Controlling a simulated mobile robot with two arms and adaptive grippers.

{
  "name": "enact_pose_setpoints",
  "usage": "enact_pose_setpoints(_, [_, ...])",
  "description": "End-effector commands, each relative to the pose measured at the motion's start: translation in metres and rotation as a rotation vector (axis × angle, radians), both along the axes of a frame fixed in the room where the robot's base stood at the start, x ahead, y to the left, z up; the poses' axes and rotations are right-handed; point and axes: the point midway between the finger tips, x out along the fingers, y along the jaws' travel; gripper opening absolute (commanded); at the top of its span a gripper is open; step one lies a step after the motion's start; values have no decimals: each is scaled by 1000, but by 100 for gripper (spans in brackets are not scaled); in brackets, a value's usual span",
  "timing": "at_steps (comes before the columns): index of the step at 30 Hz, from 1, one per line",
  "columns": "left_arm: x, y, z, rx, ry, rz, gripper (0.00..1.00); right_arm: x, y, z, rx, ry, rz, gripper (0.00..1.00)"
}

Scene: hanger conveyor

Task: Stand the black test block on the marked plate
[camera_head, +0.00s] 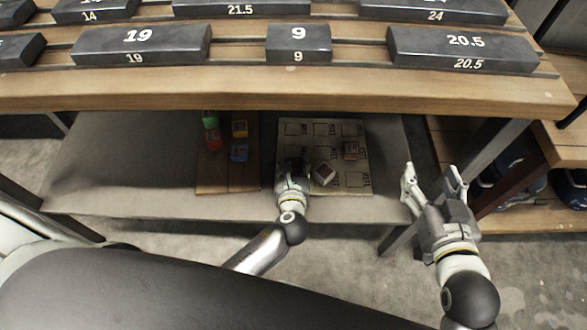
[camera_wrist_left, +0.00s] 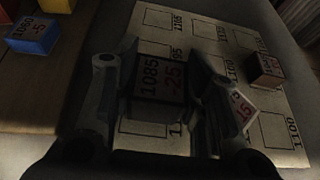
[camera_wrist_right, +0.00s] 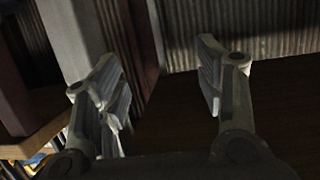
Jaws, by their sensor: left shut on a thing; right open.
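My left gripper (camera_head: 293,178) is low over the left part of the marked plate (camera_head: 295,126), a beige board printed with outlined, numbered squares. It is shut on a dark block (camera_wrist_left: 160,78), whose face reads 1085 and -25. This block sits between the fingers in the left wrist view and is mostly hidden in the head view. Whether it touches the plate I cannot tell. A tilted block with a pale face (camera_head: 325,173) lies close to the right finger. A brownish block (camera_head: 351,150) stands further right on the plate. My right gripper (camera_head: 434,180) is open and empty, right of the lower shelf.
A wooden board (camera_head: 213,178) left of the plate holds green (camera_head: 210,117), red (camera_head: 213,139), yellow (camera_head: 239,129) and blue (camera_head: 239,153) blocks. The upper shelf (camera_head: 270,88) with large numbered dark blocks overhangs the back. The grey lower shelf (camera_head: 120,165) is clear at left.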

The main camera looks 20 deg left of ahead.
Motion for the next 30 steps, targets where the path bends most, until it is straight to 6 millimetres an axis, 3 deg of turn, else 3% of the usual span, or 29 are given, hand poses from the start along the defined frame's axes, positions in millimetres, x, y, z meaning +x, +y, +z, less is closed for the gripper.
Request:
enact_pose_setpoints(7, [0,0,-9,0,-1,0,12,9,7,27,38,-153,9,62])
enact_pose_setpoints(21, [0,0,-12,0,0,0,12,10,7,33,46,-183,12,62])
enact_pose_setpoints(22, [0,0,-13,0,1,0,42,10,8,35,47,-187,12,62])
enact_pose_setpoints(27, [0,0,-12,0,1,1,62,10,8,35,46,-186,12,62])
enact_pose_setpoints(30, [0,0,-12,0,0,1,62,10,8,35,46,-185,12,62])
